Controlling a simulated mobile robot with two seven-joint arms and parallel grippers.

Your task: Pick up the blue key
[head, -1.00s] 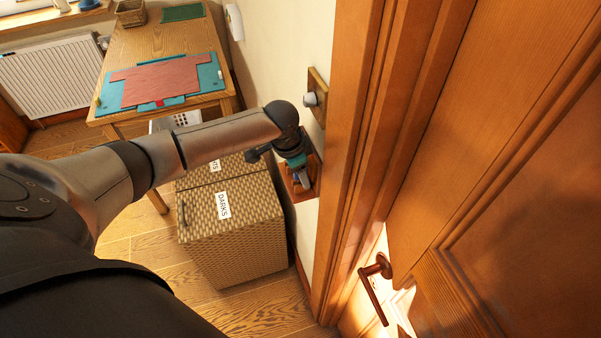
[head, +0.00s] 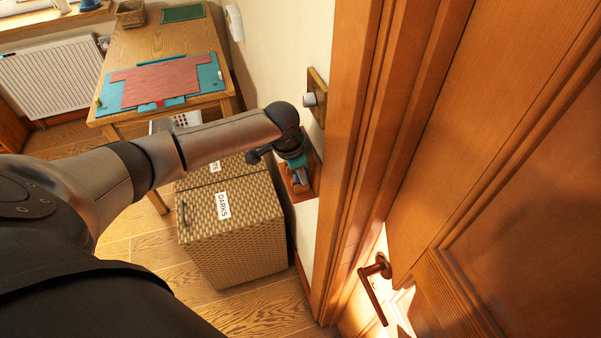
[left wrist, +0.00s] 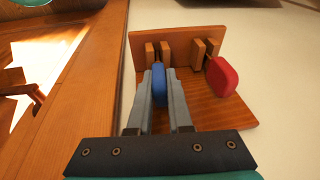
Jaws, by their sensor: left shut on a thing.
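The blue key (left wrist: 158,84) is at a slotted wooden holder on the wall-mounted wooden key rack (left wrist: 215,108). My left gripper (left wrist: 159,80) is at the rack with its fingers on both sides of the blue key's head, shut on it. In the head view my left gripper (head: 299,175) is in front of the rack (head: 312,183), and the key is too small to make out clearly. My right gripper is not in view.
A red key (left wrist: 221,77) hangs in the holder to the right of the blue key. The door frame (head: 350,150) is close beside the rack. A wicker hamper (head: 235,235) marked DARKS stands below. A door handle (head: 376,285) is at the lower right.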

